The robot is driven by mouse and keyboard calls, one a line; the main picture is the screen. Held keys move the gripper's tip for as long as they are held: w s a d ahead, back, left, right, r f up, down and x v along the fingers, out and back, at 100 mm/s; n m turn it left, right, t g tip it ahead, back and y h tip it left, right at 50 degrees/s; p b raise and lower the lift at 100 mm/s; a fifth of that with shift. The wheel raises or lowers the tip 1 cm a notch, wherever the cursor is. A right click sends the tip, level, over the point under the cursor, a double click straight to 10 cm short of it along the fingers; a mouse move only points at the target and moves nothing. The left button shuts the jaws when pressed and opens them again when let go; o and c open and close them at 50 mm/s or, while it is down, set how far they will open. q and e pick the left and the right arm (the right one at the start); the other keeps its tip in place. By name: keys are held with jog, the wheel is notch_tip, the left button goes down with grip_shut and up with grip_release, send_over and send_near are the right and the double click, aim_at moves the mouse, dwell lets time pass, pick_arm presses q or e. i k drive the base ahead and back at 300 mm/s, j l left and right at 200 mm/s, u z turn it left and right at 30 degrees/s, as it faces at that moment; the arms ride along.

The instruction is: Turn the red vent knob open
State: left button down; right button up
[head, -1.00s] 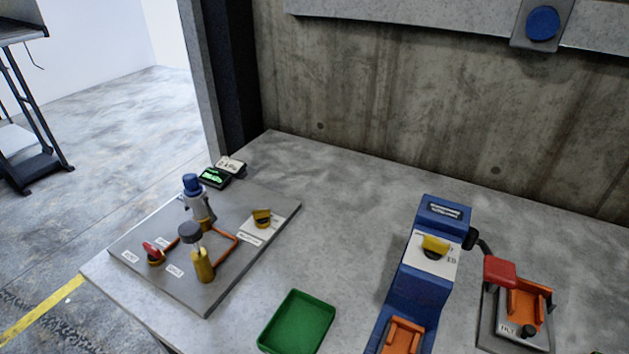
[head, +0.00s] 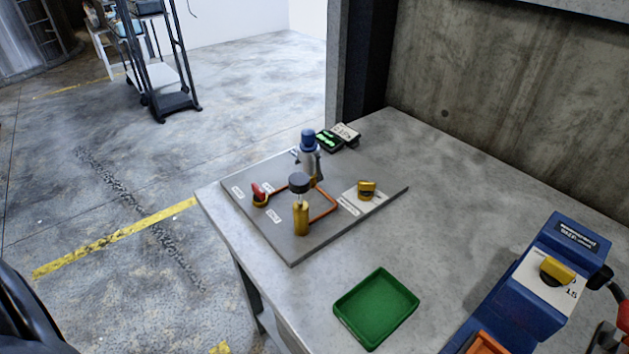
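The board lies on the concrete-grey table (head: 264,267). An orange-brown pipe runs from the knob's area past the other fittings. Neither gripper shows in the head view. A dark shape at the lower left edge seems to be part of my own body.
On the board stand a blue-capped fitting (head: 308,141), a black-topped yellow valve (head: 301,216) and a yellow knob (head: 366,188). A green tray (head: 376,308) lies in front, a blue machine (head: 528,287) at right. A small green-lit display (head: 327,139) sits behind the board.

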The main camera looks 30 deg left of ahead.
aim_at(259, 195)
jog(key=k+j+u, duration=0.15)
jog(key=j+u, duration=0.6)
jog(key=j, duration=0.15)
